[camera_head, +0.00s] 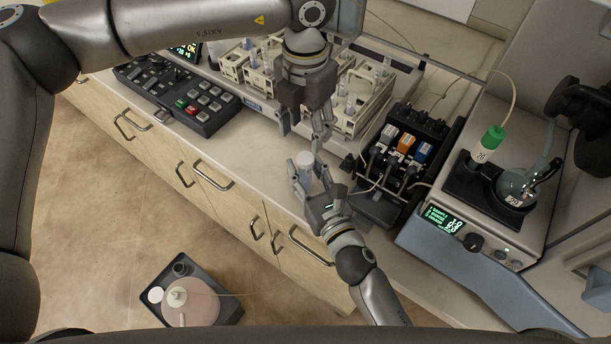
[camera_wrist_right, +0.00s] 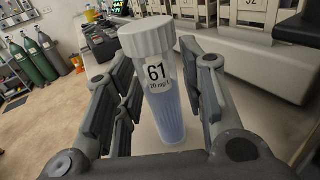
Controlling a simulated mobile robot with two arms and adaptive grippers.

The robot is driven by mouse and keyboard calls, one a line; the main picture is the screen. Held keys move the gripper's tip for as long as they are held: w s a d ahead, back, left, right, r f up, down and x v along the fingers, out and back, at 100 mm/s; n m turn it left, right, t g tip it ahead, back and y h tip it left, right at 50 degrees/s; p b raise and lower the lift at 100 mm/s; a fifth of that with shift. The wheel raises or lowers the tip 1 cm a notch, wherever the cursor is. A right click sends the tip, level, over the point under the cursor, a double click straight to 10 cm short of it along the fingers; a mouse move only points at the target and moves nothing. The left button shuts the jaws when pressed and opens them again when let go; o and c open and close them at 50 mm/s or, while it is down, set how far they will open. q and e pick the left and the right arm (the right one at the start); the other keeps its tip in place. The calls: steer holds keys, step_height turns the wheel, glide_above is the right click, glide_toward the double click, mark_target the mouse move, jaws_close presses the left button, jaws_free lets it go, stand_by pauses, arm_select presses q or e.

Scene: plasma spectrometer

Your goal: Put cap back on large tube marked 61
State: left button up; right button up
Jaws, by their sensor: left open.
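The large tube marked 61 (camera_wrist_right: 166,105) holds pale blue liquid and stands nearly upright between the fingers of my right gripper (camera_wrist_right: 160,100). The white ribbed cap (camera_wrist_right: 147,38) sits on its top; I cannot tell whether it is tight. In the head view the capped tube (camera_head: 306,181) is over the counter's front edge, in my right gripper (camera_head: 309,177). My left gripper (camera_head: 302,126) is open and empty, pointing down just above the cap (camera_head: 305,158) and apart from it. The tube's lower end is partly hidden by the right fingers.
Racks of small vials (camera_head: 262,70) stand behind the left gripper. A black pump with coloured blocks (camera_head: 405,145) is close on the right. Farther right, a hotplate unit (camera_head: 470,230) carries a green-capped tube (camera_head: 491,138) and a flask (camera_head: 514,187). A keypad box (camera_head: 195,105) lies left.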

mark_target(305, 157)
jaws_close()
arm_select(q)
steer(key=n, duration=0.4)
steer(key=shift+d, duration=0.1)
steer(key=n, duration=0.5)
step_height(305, 157, down, 8)
steer(key=shift+f, duration=0.1)
stand_by(0.6)
